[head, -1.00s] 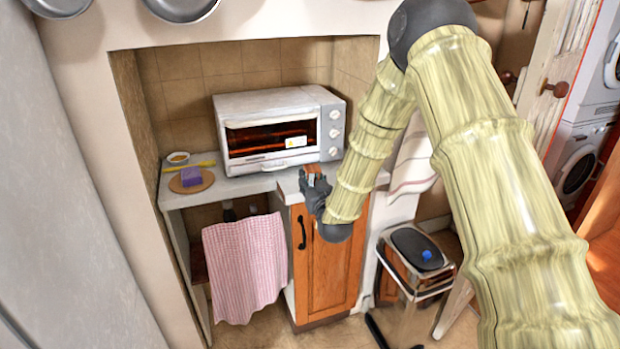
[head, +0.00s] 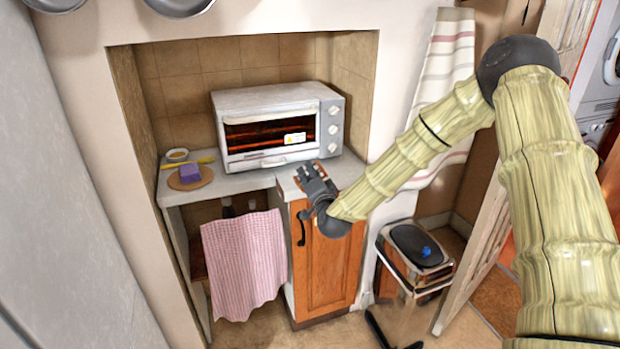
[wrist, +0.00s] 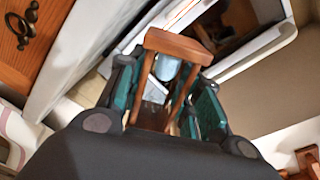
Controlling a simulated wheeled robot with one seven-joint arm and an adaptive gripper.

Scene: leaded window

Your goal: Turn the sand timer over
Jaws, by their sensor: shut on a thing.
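The sand timer (wrist: 178,45) has a wooden frame with posts around a pale glass. In the wrist view it sits between the two fingers of my gripper (wrist: 165,95), one wooden end plate toward the top of the picture. My gripper is shut on it. In the head view my gripper (head: 314,178) is over the front of the counter, right by the oven's front corner. There the timer is mostly hidden by the fingers, and I cannot tell whether it touches the counter.
A white toaster oven (head: 270,105) stands on the counter (head: 235,183) just behind my gripper. A purple block (head: 190,172) on a round board and a small bowl (head: 177,155) are at the left. A wooden cabinet door (head: 325,265) is below. A bin (head: 418,250) stands at the right.

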